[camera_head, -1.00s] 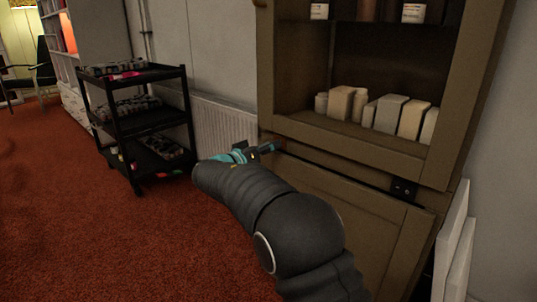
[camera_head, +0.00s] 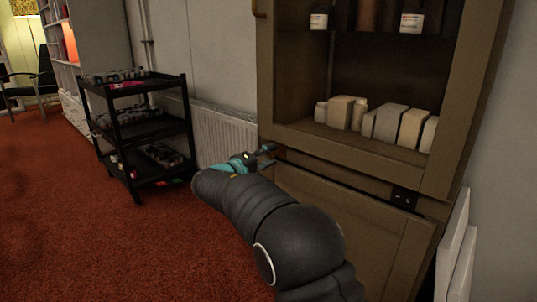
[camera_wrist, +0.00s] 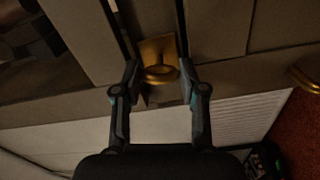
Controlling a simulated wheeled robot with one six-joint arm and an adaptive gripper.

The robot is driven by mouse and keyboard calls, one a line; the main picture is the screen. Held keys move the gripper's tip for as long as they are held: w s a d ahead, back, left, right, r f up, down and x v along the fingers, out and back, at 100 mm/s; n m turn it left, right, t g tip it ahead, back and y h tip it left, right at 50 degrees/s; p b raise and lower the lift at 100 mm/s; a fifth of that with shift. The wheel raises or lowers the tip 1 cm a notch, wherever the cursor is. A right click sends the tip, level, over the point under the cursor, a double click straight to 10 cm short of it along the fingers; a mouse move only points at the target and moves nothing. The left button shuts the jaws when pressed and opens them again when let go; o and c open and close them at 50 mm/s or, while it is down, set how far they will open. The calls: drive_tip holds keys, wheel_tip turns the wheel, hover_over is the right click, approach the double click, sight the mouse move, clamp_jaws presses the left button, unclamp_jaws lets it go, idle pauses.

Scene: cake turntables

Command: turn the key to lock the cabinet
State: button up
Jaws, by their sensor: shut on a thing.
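The cabinet (camera_head: 345,205) stands at the right in the head view, with an open shelf section above and a panelled lower front. In the wrist view a gold-coloured key (camera_wrist: 160,73) with a rounded bow stands at a gold plate (camera_wrist: 158,47) on the cabinet's face. My gripper (camera_wrist: 160,78) has one fingertip on each side of the key and is shut on it. In the head view my gripper (camera_head: 266,156) reaches the left edge of the cabinet, below the open shelf. The key is too small to make out there.
A black three-tier cart (camera_head: 140,128) stands left of the cabinet, by a white radiator (camera_head: 225,135). White boxes (camera_head: 386,122) sit on the cabinet shelf. Another gold fitting (camera_wrist: 307,76) shows at the wrist view's right edge. Red carpet (camera_head: 90,240) is clear at the left.

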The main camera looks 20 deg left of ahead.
drive_tip(key=shift+a+n+p, duration=0.1)
drive_tip(key=shift+n+p, duration=0.25)
drive_tip(key=shift+n, duration=0.65)
drive_tip(key=o, duration=1.1)
drive_tip(key=shift+a, duration=0.1)
drive_tip(key=shift+o, duration=0.2)
drive_tip(key=shift+s, duration=0.1)
drive_tip(key=v, duration=1.1)
drive_tip(key=shift+s, duration=0.4)
